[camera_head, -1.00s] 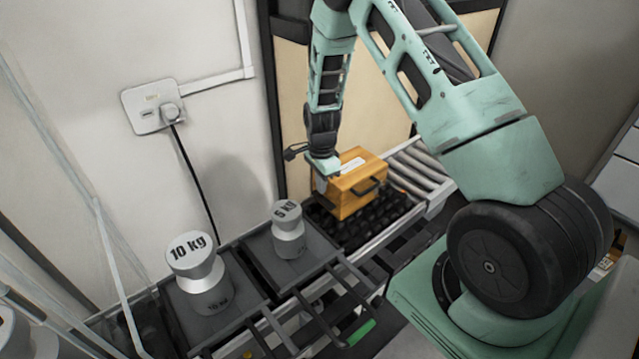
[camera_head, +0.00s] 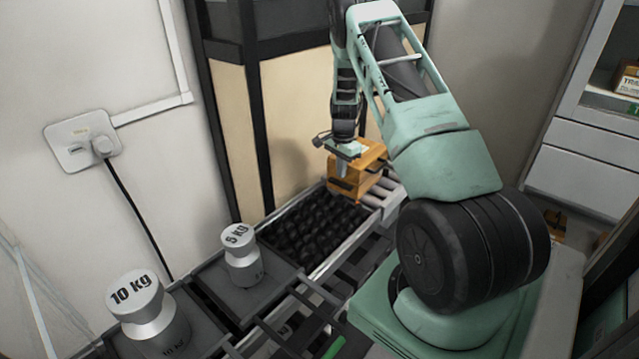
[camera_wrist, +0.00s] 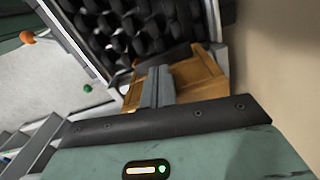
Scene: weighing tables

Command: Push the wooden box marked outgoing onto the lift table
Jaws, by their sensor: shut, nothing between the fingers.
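The wooden box (camera_head: 371,161) is orange-brown with a pale label on top, too small to read. It sits at the far end of the black-wheeled bed (camera_head: 303,240), at the start of the grey rollers (camera_head: 386,193), upright. In the wrist view the box (camera_wrist: 198,76) lies just beyond the fingers. My gripper (camera_head: 342,169) points down at the box's left side, its fingers shut and empty. In the wrist view the closed fingers (camera_wrist: 158,88) overlap the box; I cannot tell whether they touch it. I cannot tell which surface is the lift table.
A 5 kg weight (camera_head: 242,262) and a 10 kg weight (camera_head: 146,312) stand on dark platforms at the lower left. A wall with a socket (camera_head: 82,142) is at left, and a dark-framed panel stands behind the conveyor. The black-wheeled bed is clear.

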